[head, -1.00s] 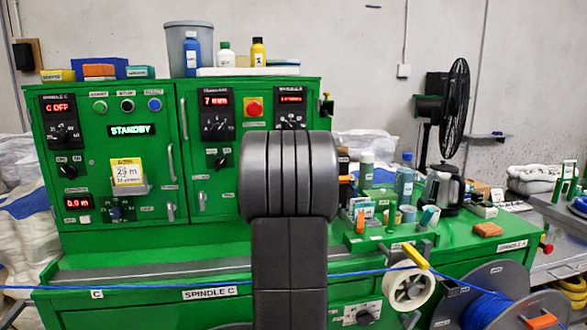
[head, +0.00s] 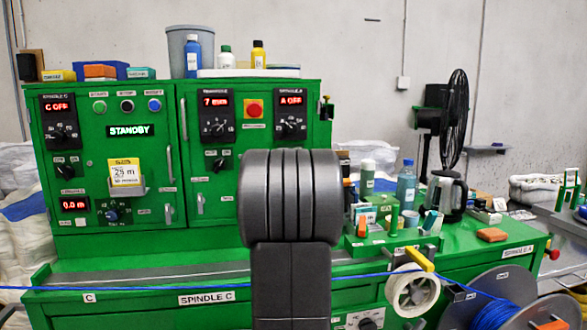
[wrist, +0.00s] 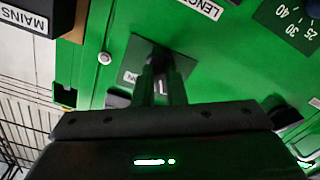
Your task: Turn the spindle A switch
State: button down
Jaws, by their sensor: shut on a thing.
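The green cabinet (head: 95,250) carries the spindle A panel (head: 291,112) at its upper right, with a red display reading A OFF and a black dial. My arm hides the area below that panel in the head view. In the wrist view, my gripper (wrist: 160,70) points at a dark switch plate (wrist: 185,68) on green metal. Its fingers are shut on a small dark knob at the plate, mostly hidden between them. The plate's label is partly covered, so I cannot read it.
A dark box labelled MAINS (wrist: 30,18) is at upper left in the wrist view. A numbered dial plate (wrist: 293,22) is at upper right. Bottles and a kettle (head: 446,195) stand on the bench at right. Blue cable (head: 150,286) runs across the front.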

dwell(0.3)
jog(key=c, duration=1.5)
grip_release()
jog(key=shift+s, duration=0.1)
jog(key=s+d, duration=0.1)
jog(key=s, duration=0.3)
jog(key=s+d, duration=0.1)
jog(key=s, duration=0.8)
jog(key=shift+s+d, duration=0.2)
jog(key=shift+d, duration=0.2)
jog(key=shift+w+b, duration=0.1)
jog(key=shift+b, duration=0.2)
jog(key=w+a, duration=0.1)
jog(key=w, duration=0.3)
jog(key=w+a, duration=0.1)
jog(key=w, duration=0.8)
jog(key=shift+w+a, duration=0.2)
jog(key=shift+a, duration=0.2)
